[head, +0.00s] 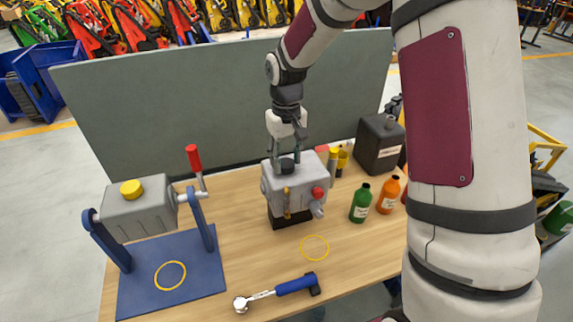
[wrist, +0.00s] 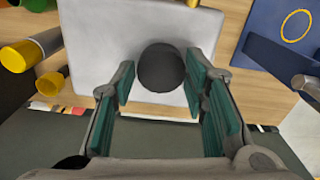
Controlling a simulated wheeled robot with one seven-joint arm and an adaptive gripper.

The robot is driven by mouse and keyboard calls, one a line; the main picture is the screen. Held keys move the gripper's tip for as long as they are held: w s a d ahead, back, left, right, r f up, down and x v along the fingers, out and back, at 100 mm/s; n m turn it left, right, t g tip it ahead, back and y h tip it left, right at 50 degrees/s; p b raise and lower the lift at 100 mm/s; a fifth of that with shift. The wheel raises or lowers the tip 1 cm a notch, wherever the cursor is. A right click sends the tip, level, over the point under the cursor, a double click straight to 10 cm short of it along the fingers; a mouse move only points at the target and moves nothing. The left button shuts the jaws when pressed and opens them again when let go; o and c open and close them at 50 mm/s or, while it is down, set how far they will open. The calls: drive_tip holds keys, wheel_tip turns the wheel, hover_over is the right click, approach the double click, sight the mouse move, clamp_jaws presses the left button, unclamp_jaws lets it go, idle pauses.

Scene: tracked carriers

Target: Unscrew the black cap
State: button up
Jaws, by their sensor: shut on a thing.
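The black cap (head: 287,165) is a round knob on top of the grey box-shaped housing (head: 283,187) in the middle of the bench. My gripper (head: 287,157) points down at it from above and is shut on it. In the wrist view the round cap (wrist: 161,68) sits between the green-padded fingertips of my gripper (wrist: 161,82), one on each side. The grey top of the housing (wrist: 100,40) lies around the cap. The contact lines on the cap are partly hidden by the fingers.
A grey tank with a yellow cap (head: 131,188) stands at left on a blue stand (head: 215,270). A blue-handled wrench (head: 285,289) lies in front. A green bottle (head: 361,203), an orange bottle (head: 388,195) and a dark canister (head: 379,146) stand at right. A grey panel (head: 170,110) runs behind.

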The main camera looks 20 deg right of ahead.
drive_tip(key=shift+a, duration=0.15)
drive_tip(key=n+p, duration=0.1)
drive_tip(key=n, duration=0.3)
drive_tip(key=shift+n, duration=0.3)
drive_tip(key=n, duration=0.5)
drive_tip(key=shift+f+p, duration=0.1)
drive_tip(key=shift+p, duration=0.2)
drive_tip(key=o, duration=0.9)
